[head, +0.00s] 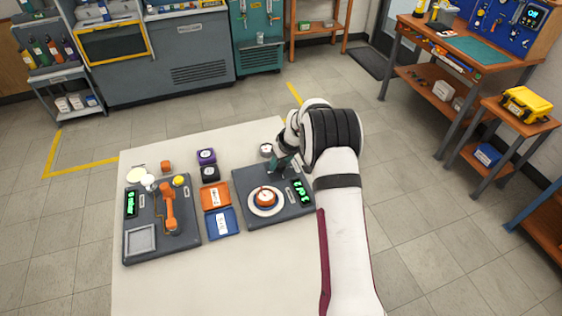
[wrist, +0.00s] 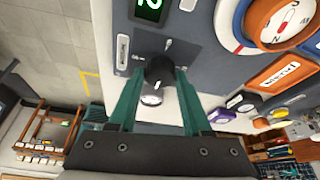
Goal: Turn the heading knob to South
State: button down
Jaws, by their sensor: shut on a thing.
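A small black knob (wrist: 158,71) with a white mark stands on the dark grey right-hand panel (head: 246,183). In the wrist view the mark is toward the lower edge of the picture. The lettering around the knob is too small to read. My gripper (wrist: 160,77) has its two teal fingers on either side of the knob and is shut on it. In the head view my gripper (head: 281,163) reaches down to the panel's far side and hides the knob. An orange dial (head: 266,197) in a white ring, with a red and white needle, sits on the same panel.
A display (head: 303,191) with green characters is beside the dial. A round white-faced item (head: 266,149) stands just beyond the panel, close to my fingers. Orange (head: 215,205) and blue (head: 222,235) trays lie left of it. Another panel (head: 148,240) holds an orange lever.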

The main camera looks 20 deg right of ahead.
jog(key=shift+m, duration=0.3)
jog(key=m, duration=0.2)
jog(key=m+h, duration=0.1)
jog(key=shift+a+m+h, duration=0.15)
jog(key=shift+m+h, duration=0.15)
jog(key=shift+m, duration=0.1)
jog(key=m+h, duration=0.1)
jog(key=m, duration=0.3)
jog(key=shift+a+m+g+h, duration=0.15)
jog(key=shift+m+g+h, duration=0.15)
jog(key=shift+g+h, duration=0.1)
jog(key=m+g+h, duration=0.1)
jog(key=m, duration=0.3)
jog(key=shift+w+a, duration=0.1)
jog(key=shift+w, duration=0.05)
jog(key=m+g, duration=0.1)
jog(key=m, duration=0.3)
jog(key=shift+w+g+h, duration=0.1)
jog(key=shift+g+h, duration=0.2)
jog(key=shift+g, duration=0.1)
jog(key=shift+m, duration=0.5)
jog(key=shift+c, duration=1.7)
grip_release()
